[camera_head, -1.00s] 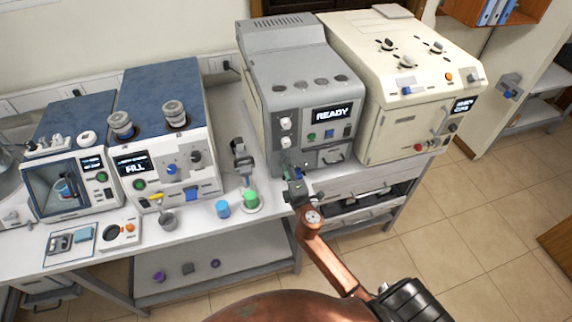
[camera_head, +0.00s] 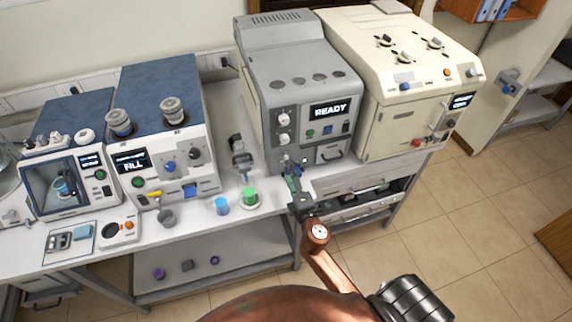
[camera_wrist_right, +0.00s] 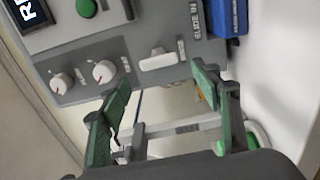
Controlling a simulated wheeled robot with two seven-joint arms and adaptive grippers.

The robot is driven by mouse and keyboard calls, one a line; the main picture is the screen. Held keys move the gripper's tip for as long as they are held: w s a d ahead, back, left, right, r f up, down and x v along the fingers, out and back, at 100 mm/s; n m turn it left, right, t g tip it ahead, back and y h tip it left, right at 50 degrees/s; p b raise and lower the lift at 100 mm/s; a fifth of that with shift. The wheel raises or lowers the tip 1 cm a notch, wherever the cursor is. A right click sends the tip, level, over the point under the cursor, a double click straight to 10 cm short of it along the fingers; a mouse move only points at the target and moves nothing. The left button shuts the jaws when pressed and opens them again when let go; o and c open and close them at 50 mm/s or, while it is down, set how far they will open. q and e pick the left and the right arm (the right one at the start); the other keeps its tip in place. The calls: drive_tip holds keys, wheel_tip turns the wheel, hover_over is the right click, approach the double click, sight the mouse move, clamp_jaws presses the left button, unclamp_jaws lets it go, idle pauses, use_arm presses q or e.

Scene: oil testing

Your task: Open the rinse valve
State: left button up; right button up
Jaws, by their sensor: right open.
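The grey machine (camera_head: 290,70) with the READY screen (camera_head: 328,109) stands on the bench. In the right wrist view its panel shows a white lever handle (camera_wrist_right: 163,60) beside two white knobs (camera_wrist_right: 83,77) with red marks. The small print by the lever is too small to read, so I cannot confirm that it is the rinse valve. My right gripper (camera_head: 292,179) is at the machine's lower left front. In the right wrist view its green fingers (camera_wrist_right: 160,80) are apart, with the lever just ahead of the gap and nothing gripped. My left gripper is out of view.
A green-topped cup (camera_head: 250,197) and a blue cup (camera_head: 222,206) stand left of my right gripper. A cream machine (camera_head: 405,110) stands close on the right. A blue part (camera_wrist_right: 222,17) shows near the lever. Open floor (camera_head: 470,220) lies to the right.

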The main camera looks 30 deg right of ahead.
drive_tip(key=v, duration=0.5)
drive_tip(key=shift+s+a, duration=0.1)
drive_tip(key=shift+s, duration=0.1)
